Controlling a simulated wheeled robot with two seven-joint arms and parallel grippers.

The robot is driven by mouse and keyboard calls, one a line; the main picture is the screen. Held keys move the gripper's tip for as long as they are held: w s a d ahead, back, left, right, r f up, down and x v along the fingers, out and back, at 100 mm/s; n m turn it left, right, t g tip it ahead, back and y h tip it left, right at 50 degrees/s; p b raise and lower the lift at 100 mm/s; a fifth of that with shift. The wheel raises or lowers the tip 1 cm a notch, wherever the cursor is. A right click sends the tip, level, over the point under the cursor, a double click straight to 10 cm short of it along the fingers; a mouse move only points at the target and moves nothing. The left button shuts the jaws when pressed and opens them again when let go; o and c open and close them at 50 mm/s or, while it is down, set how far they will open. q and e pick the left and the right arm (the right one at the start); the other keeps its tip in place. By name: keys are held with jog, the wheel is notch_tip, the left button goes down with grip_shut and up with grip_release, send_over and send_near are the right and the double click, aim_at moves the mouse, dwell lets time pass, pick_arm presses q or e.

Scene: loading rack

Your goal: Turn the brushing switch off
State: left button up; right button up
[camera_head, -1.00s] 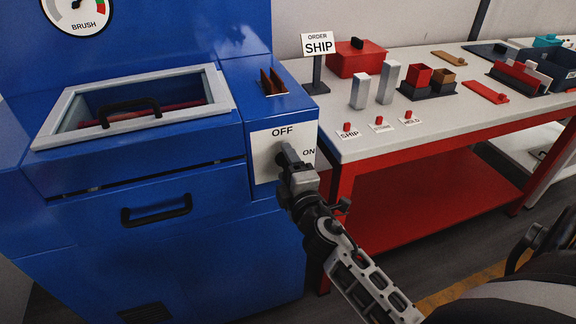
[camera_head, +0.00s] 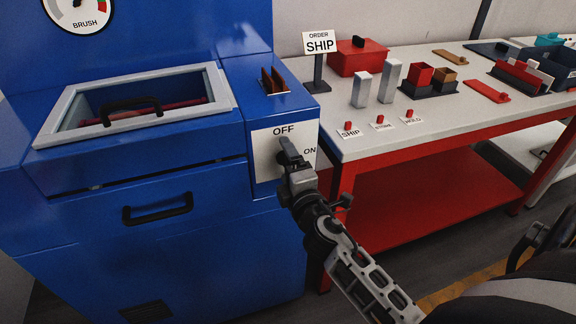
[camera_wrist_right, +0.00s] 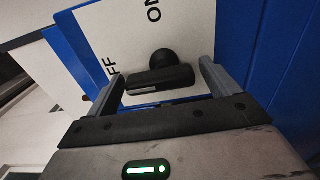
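The brushing switch is on a white panel (camera_head: 264,162) on the blue machine's front, with OFF at the top and ON at the right. My right gripper (camera_head: 289,152) is in front of this panel and hides most of the switch in the head view. In the right wrist view, the black switch handle (camera_wrist_right: 158,80) lies between the two open fingers of my right gripper (camera_wrist_right: 162,84). Its white stripe is towards the OFF side. Gaps show beside the handle, though contact is hard to judge. My left gripper is not in view.
The blue machine has a grey-framed tray (camera_head: 50,125) with a black handle and a BRUSH gauge (camera_head: 80,8). A table (camera_head: 440,117) on the right bears a SHIP sign (camera_head: 319,42), a red box (camera_head: 357,60), metal blocks and small red knobs. Red table frame stands close beside my forearm.

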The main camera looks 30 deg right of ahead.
jog(key=shift+s, duration=0.1)
jog(key=shift+s+a, duration=0.15)
jog(key=shift+s, duration=0.1)
pick_arm(q)
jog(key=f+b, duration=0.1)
jog(key=b, duration=0.1)
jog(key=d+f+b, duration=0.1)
jog(key=b, duration=0.2)
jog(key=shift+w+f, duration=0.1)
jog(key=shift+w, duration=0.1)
pick_arm(e)
jog(key=v, duration=1.5)
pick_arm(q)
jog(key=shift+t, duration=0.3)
pick_arm(e)
jog(key=shift+s, duration=0.15)
jog(key=s+a+f+m+g+y, duration=0.1)
jog(key=a+f+m+g+y, duration=0.2)
jog(key=f, duration=0.6)
jog(key=s+a+f+m+g+y, duration=0.2)
jog(key=a+f+m+g+y, duration=0.1)
jog(key=a+f+m, duration=0.5)
jog(key=shift+s+f+m+g+y, duration=0.2)
jog(key=shift+f+m+g+y, duration=0.1)
jog(key=shift+f+m+y, duration=0.65)
jog(key=shift+r, duration=0.1)
